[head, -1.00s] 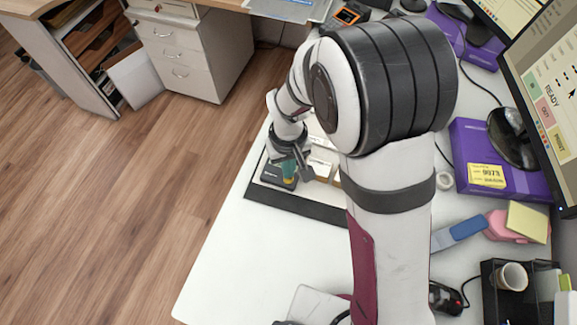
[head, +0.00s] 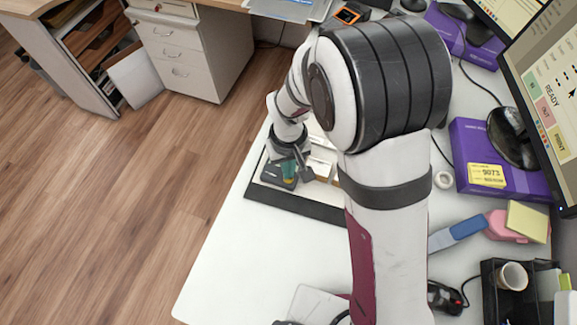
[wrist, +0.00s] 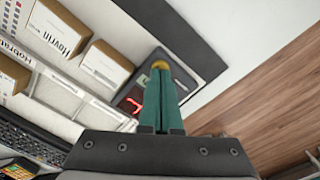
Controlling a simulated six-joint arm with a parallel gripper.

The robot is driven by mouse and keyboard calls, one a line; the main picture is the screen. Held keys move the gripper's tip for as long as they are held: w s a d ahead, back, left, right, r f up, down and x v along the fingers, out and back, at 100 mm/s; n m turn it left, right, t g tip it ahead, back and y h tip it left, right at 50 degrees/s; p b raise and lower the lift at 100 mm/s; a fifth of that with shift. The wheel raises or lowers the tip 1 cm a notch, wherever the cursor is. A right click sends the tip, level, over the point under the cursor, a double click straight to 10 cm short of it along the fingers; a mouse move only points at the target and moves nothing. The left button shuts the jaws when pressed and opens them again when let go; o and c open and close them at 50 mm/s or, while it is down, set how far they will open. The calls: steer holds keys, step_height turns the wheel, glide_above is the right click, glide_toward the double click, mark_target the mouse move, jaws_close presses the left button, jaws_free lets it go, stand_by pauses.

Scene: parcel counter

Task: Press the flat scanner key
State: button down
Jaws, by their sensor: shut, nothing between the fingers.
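A dark grey device (wrist: 192,62) with a lit red display lies flat under my gripper in the wrist view. In the head view the device (head: 270,176) sits at the far left of the counter, partly hidden by my gripper. My gripper (wrist: 161,72) has teal fingers, shut together and empty, with their tips over the device. A round yellow patch (wrist: 160,64) shows right at the fingertips, mostly covered by them. I cannot tell whether it is the key or whether the tips touch it. In the head view my gripper (head: 291,168) is small and partly hidden.
Cartons (wrist: 101,66) stand in a row beside the device, with a keyboard (wrist: 25,140) nearby. A dark edging (head: 300,205) borders this area. A purple box (head: 475,150) and a monitor stand at right.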

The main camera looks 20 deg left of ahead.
steer(key=shift+f, duration=0.45)
stand_by(0.3)
steer(key=shift+r, duration=0.75)
steer(key=shift+w+r, duration=0.1)
steer(key=shift+r, duration=2.15)
steer(key=shift+d+r, duration=0.1)
steer(key=shift+r, duration=1.6)
steer(key=s+d+r+m, duration=0.3)
steer(key=d+r+m, duration=0.15)
steer(key=d, duration=0.45)
steer(key=s+d+r+m+y, duration=0.1)
steer(key=s+d+r+m, duration=0.3)
steer(key=s+d+m, duration=0.4)
steer(key=s+d, duration=0.1)
steer(key=s, duration=0.3)
steer(key=shift+s+d+m+y, duration=0.25)
steer(key=shift+s+m+y, duration=0.1)
steer(key=shift+y, duration=0.05)
steer(key=shift+r, duration=0.1)
